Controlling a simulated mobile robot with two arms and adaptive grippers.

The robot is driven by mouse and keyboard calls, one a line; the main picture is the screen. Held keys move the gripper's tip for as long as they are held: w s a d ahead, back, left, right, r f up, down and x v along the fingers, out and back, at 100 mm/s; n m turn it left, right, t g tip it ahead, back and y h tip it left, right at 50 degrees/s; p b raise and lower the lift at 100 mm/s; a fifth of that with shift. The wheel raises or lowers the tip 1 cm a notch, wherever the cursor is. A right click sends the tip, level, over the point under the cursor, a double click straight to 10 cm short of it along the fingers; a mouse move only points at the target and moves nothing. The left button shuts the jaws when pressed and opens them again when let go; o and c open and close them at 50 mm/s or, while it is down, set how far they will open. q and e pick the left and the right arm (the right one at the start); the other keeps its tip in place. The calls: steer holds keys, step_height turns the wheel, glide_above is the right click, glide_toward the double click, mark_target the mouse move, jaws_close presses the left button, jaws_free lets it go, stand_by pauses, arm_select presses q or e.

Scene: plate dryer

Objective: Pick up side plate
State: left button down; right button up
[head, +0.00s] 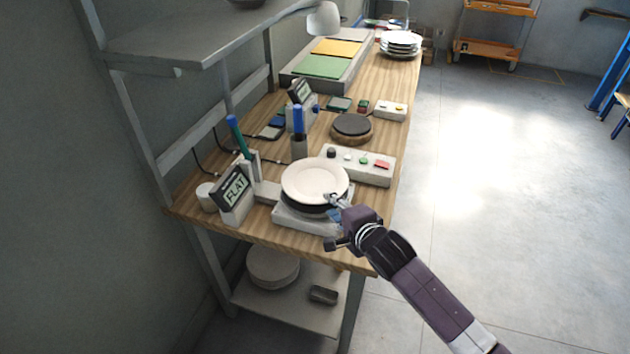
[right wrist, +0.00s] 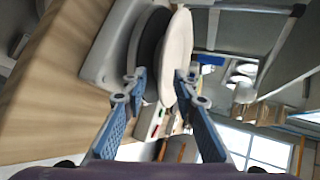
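The side plate (head: 312,180) is white and round. It sits on a dark round pad on a pale base (head: 298,222) near the table's front edge. My right gripper (head: 335,204) is at the plate's right front rim. In the right wrist view, the plate (right wrist: 178,52) shows edge-on between the fingers of my right gripper (right wrist: 158,84). One finger is close against the plate's upper face, and contact is unclear. The other is on the dark pad's side, with a gap to the plate. The fingers are apart. My left gripper is not in view.
A FLAT sign (head: 236,190) and a holder with a green pen stand left of the plate. A button panel (head: 362,168) and a round dark-topped stand (head: 351,127) lie behind it. Stacked plates (head: 401,43) are at the far end. Open floor (head: 490,200) is at right.

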steer(key=shift+x, duration=1.15)
jaws_close()
steer(key=shift+r, duration=0.15)
